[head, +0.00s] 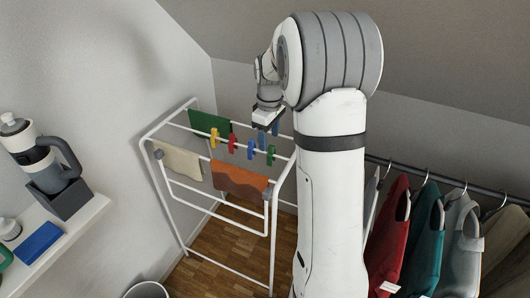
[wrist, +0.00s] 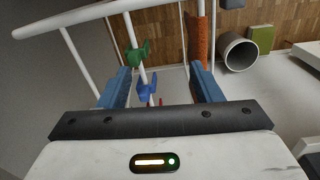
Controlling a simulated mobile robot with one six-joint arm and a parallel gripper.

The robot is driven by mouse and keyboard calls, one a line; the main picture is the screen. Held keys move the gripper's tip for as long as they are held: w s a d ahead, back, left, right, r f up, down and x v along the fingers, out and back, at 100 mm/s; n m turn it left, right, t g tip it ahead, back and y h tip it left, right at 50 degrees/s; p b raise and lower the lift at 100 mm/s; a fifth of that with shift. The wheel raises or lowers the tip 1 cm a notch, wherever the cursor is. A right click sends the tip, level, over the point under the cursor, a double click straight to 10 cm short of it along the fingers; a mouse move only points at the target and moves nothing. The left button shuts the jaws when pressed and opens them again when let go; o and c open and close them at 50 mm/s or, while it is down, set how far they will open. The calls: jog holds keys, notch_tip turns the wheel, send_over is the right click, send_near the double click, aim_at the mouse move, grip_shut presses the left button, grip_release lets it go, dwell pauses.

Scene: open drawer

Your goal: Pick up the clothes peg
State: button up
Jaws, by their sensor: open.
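Several clothes pegs are clipped on a white rail of the drying rack (head: 157,186): a yellow peg (head: 214,137), a red peg (head: 232,142), a blue peg (head: 251,149) and a green peg (head: 270,155). My gripper (head: 269,134) is open, with blue fingers, above the rail near the blue and green pegs. In the wrist view the blue peg (wrist: 148,90) shows between the fingers of my gripper (wrist: 160,78), nearer the left one. The green peg (wrist: 137,52) is farther up the rail. Only a bit of red shows below the blue peg. Nothing is held.
Green, cream and orange cloths (head: 240,182) hang on the rack. Hanging clothes (head: 388,233) are on a rail at right. A shelf (head: 68,232) with a bottle and a blue box stands at left. A round bin (wrist: 240,52) is on the floor.

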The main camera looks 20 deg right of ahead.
aim_at(271, 146)
jog(key=shift+n, duration=0.6)
jog(key=w+d+f, duration=0.2)
jog(key=w+f, duration=0.1)
jog(key=shift+w+d+f, duration=0.1)
jog(key=shift+f, duration=0.1)
jog(key=shift+w+d+f+p, duration=0.1)
jog(key=shift+w+f+p, duration=0.05)
jog(key=shift+f, duration=1.1)
jog(key=shift+w+f+p, duration=0.1)
jog(key=shift+f+p, duration=0.1)
jog(key=shift+f, duration=1)
jog(key=shift+w+d+f+p, duration=0.1)
jog(key=shift+w+f+p, duration=0.05)
jog(key=shift+f, duration=1.1)
jog(key=shift+a, duration=0.1)
jog(key=shift+c, duration=0.6)
jog(key=c, duration=0.9)
